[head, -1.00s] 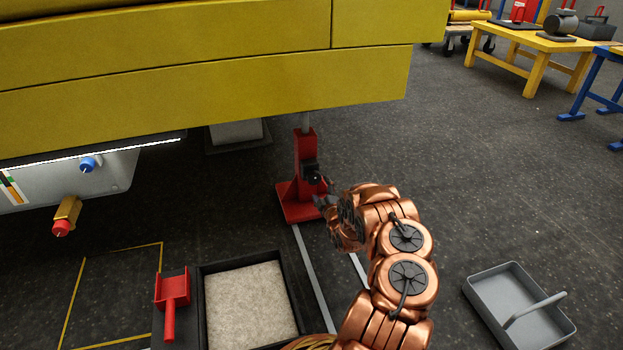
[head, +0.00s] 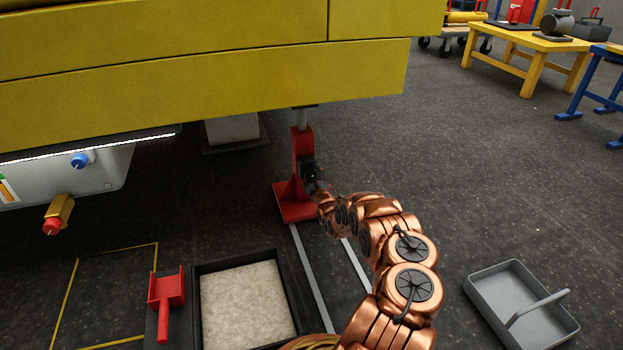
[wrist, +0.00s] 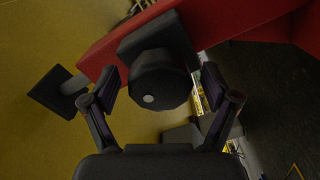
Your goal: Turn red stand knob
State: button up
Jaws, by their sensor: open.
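The red stand (head: 299,183) stands on the floor under the yellow boom, its post reaching up to the boom's underside. In the wrist view the red stand body (wrist: 232,24) runs across the top. Its black knob (wrist: 158,82) faces the camera, with a small light dot on its face. My gripper (wrist: 160,110) is open, with one finger on each side of the knob; I cannot tell whether either finger touches it. In the head view the knob (head: 309,171) is partly hidden by my gripper (head: 318,188).
The yellow boom (head: 210,85) hangs close above the stand. A black tray with a pale mat (head: 247,305) and a red holder (head: 166,300) lie in front. A grey tote (head: 520,305) is at the right.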

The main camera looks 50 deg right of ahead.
jog(key=shift+c, duration=0.3)
jog(key=c, duration=1.1)
jog(key=shift+a+m+p, duration=0.15)
jog(key=shift+m+p, duration=0.25)
jog(key=shift+p, duration=0.2)
